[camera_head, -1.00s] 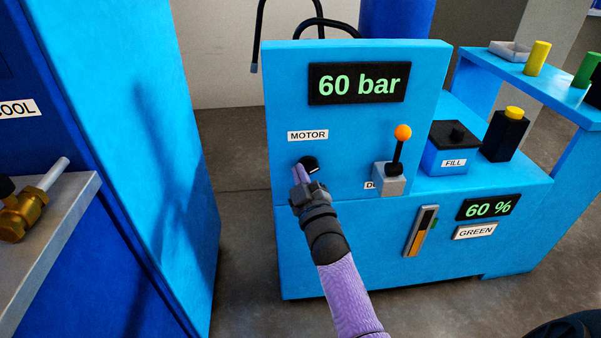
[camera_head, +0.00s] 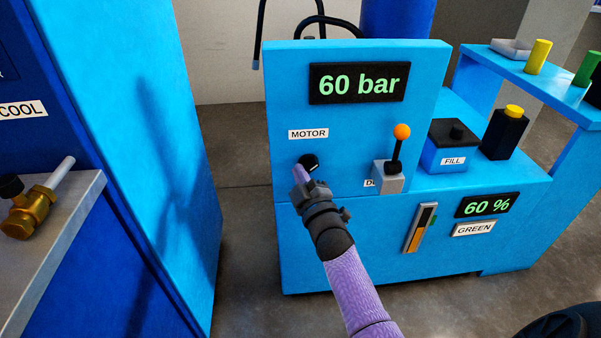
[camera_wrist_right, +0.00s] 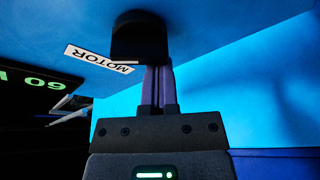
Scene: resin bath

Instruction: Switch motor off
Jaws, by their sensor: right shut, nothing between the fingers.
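The black motor knob (camera_head: 310,162) sits on the blue panel below the MOTOR label (camera_head: 308,134). In the right wrist view the knob (camera_wrist_right: 140,38) is large and dark, with the MOTOR label (camera_wrist_right: 98,58) beside it. My right gripper (camera_head: 299,168) is shut with nothing between its fingers. Its purple fingertips (camera_wrist_right: 157,70) are at the knob's near edge; whether they touch it I cannot tell. The fingers hide part of the knob in the head view. My left gripper is not in view.
The pressure display (camera_head: 359,83) reads 60 bar. An orange-topped lever (camera_head: 398,150) stands right of the knob. The FILL box (camera_head: 452,147) and a yellow-topped black block (camera_head: 503,135) are farther right. A brass valve (camera_head: 28,214) sits on the left bench.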

